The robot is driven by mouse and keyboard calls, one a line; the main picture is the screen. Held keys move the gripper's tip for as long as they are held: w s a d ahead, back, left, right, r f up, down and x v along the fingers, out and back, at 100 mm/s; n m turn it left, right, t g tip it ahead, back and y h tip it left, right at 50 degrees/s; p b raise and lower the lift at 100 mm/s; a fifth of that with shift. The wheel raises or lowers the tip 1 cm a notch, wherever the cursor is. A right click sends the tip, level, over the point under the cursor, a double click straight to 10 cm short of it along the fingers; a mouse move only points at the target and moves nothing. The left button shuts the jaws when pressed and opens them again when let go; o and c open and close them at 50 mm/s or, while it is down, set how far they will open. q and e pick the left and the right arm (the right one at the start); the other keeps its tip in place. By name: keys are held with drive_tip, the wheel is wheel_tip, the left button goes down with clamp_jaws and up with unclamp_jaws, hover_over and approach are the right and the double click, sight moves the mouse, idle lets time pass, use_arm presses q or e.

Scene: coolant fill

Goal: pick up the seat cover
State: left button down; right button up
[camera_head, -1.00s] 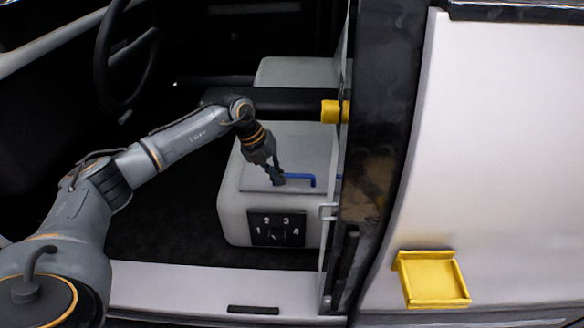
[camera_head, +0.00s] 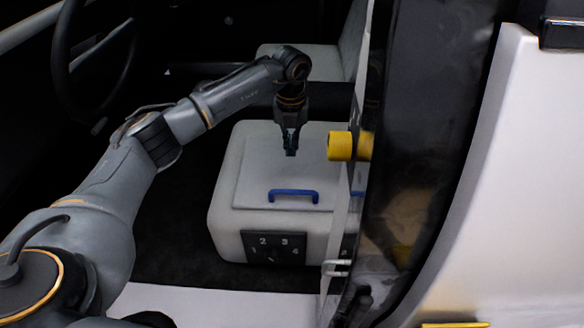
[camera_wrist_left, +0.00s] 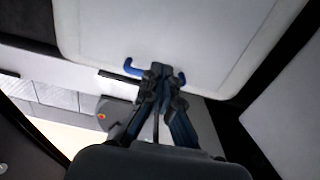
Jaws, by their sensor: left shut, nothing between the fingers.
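The seat cover (camera_head: 258,180) is a light grey square panel lying on top of the grey seat box, with a blue handle (camera_head: 293,192) near its front edge. My left gripper (camera_head: 291,152) points down over the panel, behind the handle in the head view, shut and empty. In the left wrist view the shut fingers (camera_wrist_left: 160,72) overlap the middle of the blue handle (camera_wrist_left: 180,76), and the panel (camera_wrist_left: 160,35) fills the top. Whether they touch the handle cannot be told there. My right gripper is not in view.
A black plate numbered 1 to 4 (camera_head: 273,246) is on the seat box front. The door frame with a yellow cylinder (camera_head: 341,146) stands close on the right. The steering wheel (camera_head: 72,60) is at upper left, another grey seat (camera_head: 300,55) behind.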

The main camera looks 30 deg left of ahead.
use_arm(q)
drive_tip(key=b, duration=0.2)
approach(292, 185)
wheel_tip(292, 185, down, 6)
drive_tip(key=shift+a+r, duration=0.1)
drive_tip(key=shift+r, duration=0.15)
drive_tip(key=s, duration=0.1)
drive_tip(key=s+d, duration=0.1)
drive_tip(key=shift+s+d+r+p, duration=0.15)
drive_tip(key=shift+s+r+p, duration=0.15)
drive_tip(key=shift+r+p, duration=0.1)
drive_tip(key=shift+s+d, duration=0.25)
drive_tip(key=shift+s, duration=0.15)
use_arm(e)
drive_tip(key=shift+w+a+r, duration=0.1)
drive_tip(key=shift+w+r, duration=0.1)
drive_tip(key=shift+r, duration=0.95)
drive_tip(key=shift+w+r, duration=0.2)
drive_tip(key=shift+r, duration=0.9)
